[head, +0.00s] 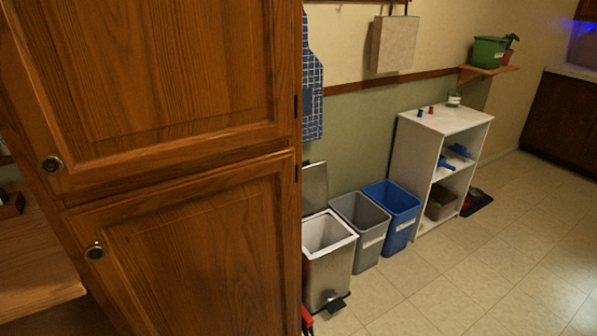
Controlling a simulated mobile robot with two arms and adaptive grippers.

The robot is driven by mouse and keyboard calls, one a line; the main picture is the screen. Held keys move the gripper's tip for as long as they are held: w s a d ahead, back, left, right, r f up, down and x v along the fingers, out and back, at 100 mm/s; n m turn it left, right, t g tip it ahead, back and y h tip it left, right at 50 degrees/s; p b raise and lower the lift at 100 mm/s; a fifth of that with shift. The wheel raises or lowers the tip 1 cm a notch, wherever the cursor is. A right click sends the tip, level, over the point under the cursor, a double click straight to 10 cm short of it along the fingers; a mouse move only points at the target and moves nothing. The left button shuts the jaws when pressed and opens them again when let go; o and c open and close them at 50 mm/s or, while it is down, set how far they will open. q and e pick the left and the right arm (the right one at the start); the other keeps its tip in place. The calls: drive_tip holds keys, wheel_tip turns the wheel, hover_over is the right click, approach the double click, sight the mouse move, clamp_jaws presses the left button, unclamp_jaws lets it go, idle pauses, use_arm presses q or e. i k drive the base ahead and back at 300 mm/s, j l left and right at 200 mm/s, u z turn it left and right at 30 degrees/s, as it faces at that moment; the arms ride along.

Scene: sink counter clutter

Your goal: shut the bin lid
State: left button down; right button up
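A metal pedal bin (325,270) stands on the floor just right of the tall wooden cabinet, which hides part of its left side. Its lid (315,187) is open and stands upright at the back, near the wall. The bin's light inner rim and hollow inside face up, and a dark pedal (332,304) sticks out at its front foot. Neither of my grippers is in view.
The wooden cabinet (190,230) fills the left. A grey bin (370,245) and a blue bin (398,230) stand right of the metal bin. Beyond is a white shelf unit (412,160). The tiled floor (480,270) at front right is clear.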

sight(315, 177)
drive_tip(key=u, duration=0.55)
drive_tip(key=i+l+u, duration=0.2)
drive_tip(key=l+u, duration=0.25)
drive_tip(key=i+l+u, duration=0.15)
drive_tip(key=l+u, duration=1.25)
drive_tip(key=l, duration=0.15)
